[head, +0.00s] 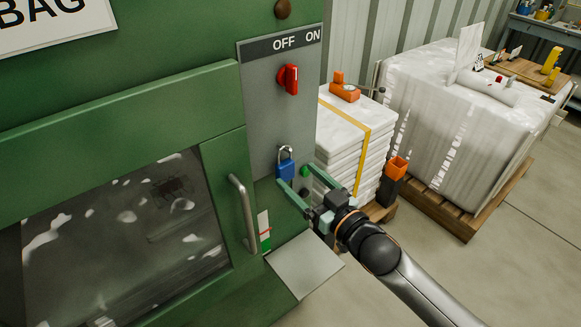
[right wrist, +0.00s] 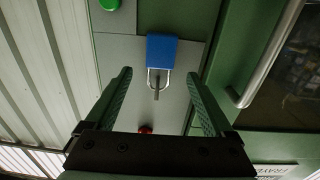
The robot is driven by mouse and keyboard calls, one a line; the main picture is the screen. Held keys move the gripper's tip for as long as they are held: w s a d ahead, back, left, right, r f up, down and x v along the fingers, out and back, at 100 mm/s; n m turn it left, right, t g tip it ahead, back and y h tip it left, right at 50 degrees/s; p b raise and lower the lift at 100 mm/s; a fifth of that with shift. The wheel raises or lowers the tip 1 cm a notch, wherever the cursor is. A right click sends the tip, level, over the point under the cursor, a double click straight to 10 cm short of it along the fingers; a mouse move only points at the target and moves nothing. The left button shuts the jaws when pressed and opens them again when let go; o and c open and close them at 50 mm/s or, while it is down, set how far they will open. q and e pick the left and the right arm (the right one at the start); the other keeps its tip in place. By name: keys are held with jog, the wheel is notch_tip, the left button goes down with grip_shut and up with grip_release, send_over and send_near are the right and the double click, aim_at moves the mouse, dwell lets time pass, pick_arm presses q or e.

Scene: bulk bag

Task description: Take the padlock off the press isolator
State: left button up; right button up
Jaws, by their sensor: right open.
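The blue padlock (head: 286,170) hangs by its metal shackle on the grey isolator panel (head: 262,115) of the green press. In the right wrist view the padlock (right wrist: 161,49) shows inverted, its shackle around a small metal pin or hasp. The red isolator handle (head: 288,79) sits above it, under the OFF and ON lettering, and stands roughly upright. My right gripper (head: 295,174) is open in front of the padlock. In the wrist view its fingers (right wrist: 159,75) lie to either side of the shackle, apart from it. My left gripper is not in view.
A green button (head: 304,171) is beside the padlock. A door handle (head: 243,213) and a grey sloping plate (head: 304,263) are close by. Stacked white bags (head: 338,133) and a wrapped bulk load (head: 440,110) on pallets stand to the right. Floor at lower right is clear.

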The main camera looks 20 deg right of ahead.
aim_at(288, 165)
jog(key=shift+x, duration=2.15)
grip_shut()
jog(key=shift+r+p, duration=0.2)
jog(key=shift+p, duration=0.15)
jog(key=shift+r+p, duration=0.6)
jog(key=shift+p, duration=0.1)
jog(key=shift+s, duration=0.1)
